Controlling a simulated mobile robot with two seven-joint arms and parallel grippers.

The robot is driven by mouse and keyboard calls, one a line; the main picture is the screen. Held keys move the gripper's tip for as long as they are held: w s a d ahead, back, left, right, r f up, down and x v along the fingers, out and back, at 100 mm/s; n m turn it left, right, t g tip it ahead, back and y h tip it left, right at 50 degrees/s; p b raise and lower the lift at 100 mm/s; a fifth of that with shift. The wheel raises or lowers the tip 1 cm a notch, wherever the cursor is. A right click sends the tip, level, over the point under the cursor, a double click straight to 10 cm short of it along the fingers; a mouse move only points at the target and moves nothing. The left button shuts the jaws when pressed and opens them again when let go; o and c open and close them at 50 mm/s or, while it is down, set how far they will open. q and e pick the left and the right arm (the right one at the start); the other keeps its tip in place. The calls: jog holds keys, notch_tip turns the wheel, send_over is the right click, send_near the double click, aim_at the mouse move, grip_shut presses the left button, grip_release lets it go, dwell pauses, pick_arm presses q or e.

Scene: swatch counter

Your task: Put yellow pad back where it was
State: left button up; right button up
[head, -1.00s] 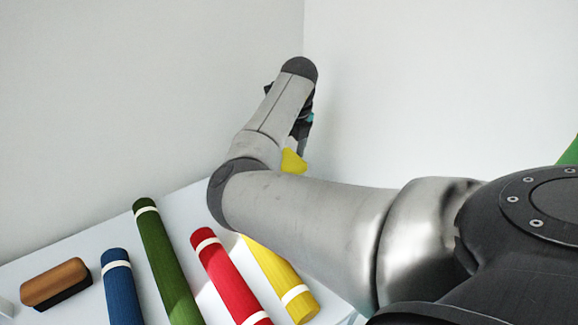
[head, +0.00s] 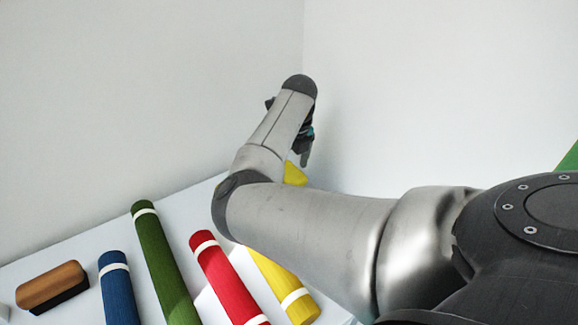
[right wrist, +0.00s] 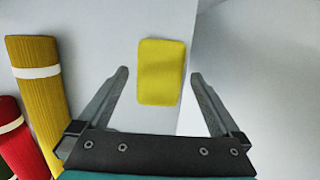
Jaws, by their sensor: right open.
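The yellow pad (right wrist: 161,72) lies flat on the white counter in the right wrist view, beyond and between the fingertips. In the head view only a corner of the yellow pad (head: 295,174) shows; my right arm hides the rest. My right gripper (right wrist: 160,75) is open, with its two fingers apart and nothing between them that I can see held. In the head view the right gripper (head: 306,150) is partly hidden behind its own wrist, above the far end of the counter. My left gripper is not in view.
Rolls lie left of the pad: yellow (head: 288,290), red (head: 228,277), green (head: 165,262) and blue (head: 118,288). A brown-topped block (head: 52,286) sits at far left. Walls stand close behind the counter (head: 195,190), and its edge passes right of the pad.

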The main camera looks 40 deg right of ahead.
aim_at(293, 176)
notch_tip(293, 176, up, 12)
jog(key=s+p, duration=0.1)
jog(key=p, duration=0.1)
jog(key=shift+s+f+p, duration=0.25)
jog(key=shift+s+p, duration=0.05)
jog(key=shift+s, duration=0.1)
jog(key=shift+a, duration=0.1)
